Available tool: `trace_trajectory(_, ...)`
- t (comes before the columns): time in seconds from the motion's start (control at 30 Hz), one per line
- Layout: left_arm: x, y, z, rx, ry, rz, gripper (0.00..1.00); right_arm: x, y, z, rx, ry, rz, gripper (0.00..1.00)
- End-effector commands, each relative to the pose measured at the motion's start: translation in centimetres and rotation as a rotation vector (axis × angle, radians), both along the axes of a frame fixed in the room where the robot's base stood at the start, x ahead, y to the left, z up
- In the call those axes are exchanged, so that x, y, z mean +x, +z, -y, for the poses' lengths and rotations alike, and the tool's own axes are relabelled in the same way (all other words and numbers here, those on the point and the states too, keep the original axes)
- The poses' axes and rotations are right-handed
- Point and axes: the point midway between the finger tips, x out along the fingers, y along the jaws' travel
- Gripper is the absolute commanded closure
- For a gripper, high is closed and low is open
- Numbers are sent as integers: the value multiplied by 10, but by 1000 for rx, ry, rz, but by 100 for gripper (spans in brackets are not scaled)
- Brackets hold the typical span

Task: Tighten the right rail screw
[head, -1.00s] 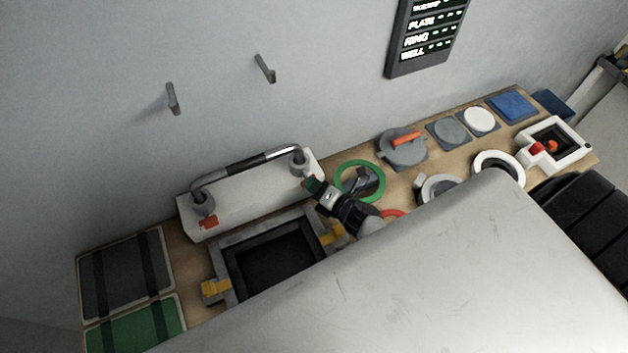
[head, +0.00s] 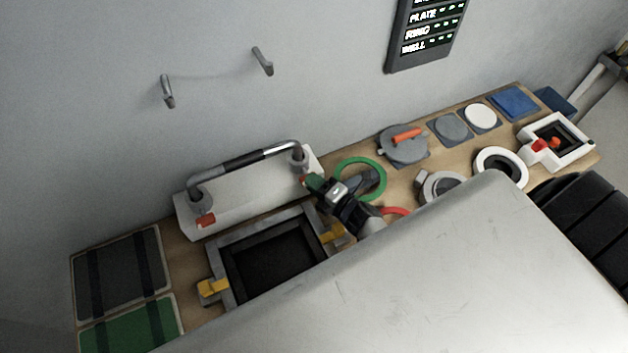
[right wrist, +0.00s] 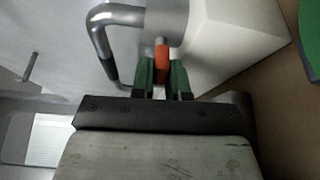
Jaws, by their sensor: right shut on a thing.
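The metal rail (head: 248,160) with a dark middle grip stands with its two ends in round sockets on a white block (head: 245,195) against the wall. The left rail screw (head: 206,219) is red-orange and sits at the front of the left socket. The right rail screw (right wrist: 162,62) is orange in the right wrist view, just below the right socket (right wrist: 165,18). My right gripper (right wrist: 162,75) has green fingertips shut on that screw. In the head view my right gripper (head: 313,183) is at the block's right end and mostly hides the screw. My left gripper does not show.
A dark square well frame (head: 228,290) with yellow latches lies in front of the block. A green ring (head: 377,164) lies right behind my gripper. Several discs and rings fill the bench to the right. Two hooks (head: 262,62) project from the wall above.

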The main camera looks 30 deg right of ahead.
Motion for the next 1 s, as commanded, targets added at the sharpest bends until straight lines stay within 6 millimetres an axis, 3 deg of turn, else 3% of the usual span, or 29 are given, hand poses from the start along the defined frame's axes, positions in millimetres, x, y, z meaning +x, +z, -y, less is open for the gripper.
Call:
trace_trajectory(0.17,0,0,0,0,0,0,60,0,0,0,-1,-2,-2,100)
trace_trajectory(0.2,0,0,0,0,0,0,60,0,0,0,-1,-2,-2,81)
trace_trajectory(0.33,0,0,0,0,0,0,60,0,0,0,-2,-1,-1,61)
trace_trajectory(0.67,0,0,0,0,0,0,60,0,2,0,-2,0,0,60)
trace_trajectory(0.77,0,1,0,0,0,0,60,0,9,0,-4,1,0,60)
trace_trajectory(0.93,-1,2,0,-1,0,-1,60,0,37,1,-6,1,5,60)
trace_trajectory(1.0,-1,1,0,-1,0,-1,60,-8,46,6,-5,-1,3,45)
